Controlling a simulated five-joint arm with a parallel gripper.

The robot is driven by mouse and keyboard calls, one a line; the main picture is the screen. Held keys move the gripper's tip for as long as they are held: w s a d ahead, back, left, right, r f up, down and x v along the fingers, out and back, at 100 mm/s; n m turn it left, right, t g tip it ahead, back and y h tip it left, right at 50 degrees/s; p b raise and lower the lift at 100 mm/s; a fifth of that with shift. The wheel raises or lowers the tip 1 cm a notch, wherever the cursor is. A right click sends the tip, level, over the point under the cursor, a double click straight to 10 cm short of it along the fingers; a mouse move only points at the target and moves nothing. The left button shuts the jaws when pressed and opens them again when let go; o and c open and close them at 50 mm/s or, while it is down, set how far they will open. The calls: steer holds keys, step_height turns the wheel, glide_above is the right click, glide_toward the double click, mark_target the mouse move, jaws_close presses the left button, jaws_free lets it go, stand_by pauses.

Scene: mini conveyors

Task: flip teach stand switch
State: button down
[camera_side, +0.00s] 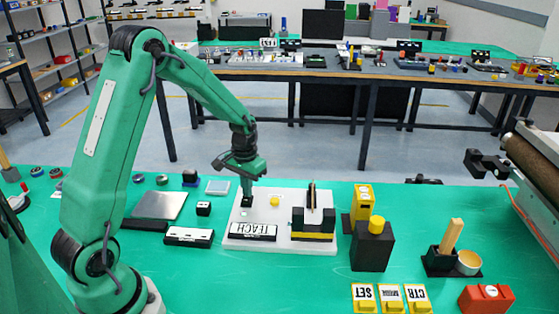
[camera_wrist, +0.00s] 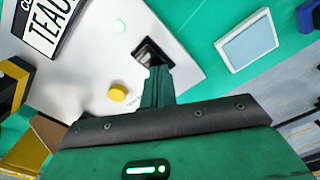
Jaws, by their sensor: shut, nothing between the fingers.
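The teach stand is a white plate (camera_side: 268,212) with a black TEACH label (camera_side: 253,232) at its front; the plate also shows in the wrist view (camera_wrist: 85,65). Its switch is a small black housing (camera_wrist: 146,51) near the plate's edge, partly hidden by my fingers. A yellow button (camera_side: 275,201) sits on the plate, seen also in the wrist view (camera_wrist: 118,92). My gripper (camera_side: 246,199) points down, shut and empty, with its fingertips (camera_wrist: 156,72) at the switch. I cannot tell whether they touch it, or the switch's position.
A black and yellow block with a slot (camera_side: 313,222) stands on the plate's right. A black block with a yellow knob (camera_side: 373,245) is farther right. A grey plate (camera_side: 158,205) and a white-framed tile (camera_side: 217,187) lie left. Green mat is clear at the front middle.

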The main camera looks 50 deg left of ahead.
step_height(320, 180, up, 7)
stand_by(1.1)
steer(key=shift+d, duration=0.1)
steer(key=s+d+r+m+t, duration=0.1)
steer(key=s+d+r+t, duration=0.2)
steer(key=s+d+r, duration=0.6)
steer(key=s+d+r+m+t, duration=0.2)
steer(key=s+d+r, duration=0.2)
steer(key=s, duration=0.6)
steer(key=shift+s+d+r+t, duration=0.2)
steer(key=shift+s+r+t, duration=0.1)
steer(key=shift+r, duration=0.4)
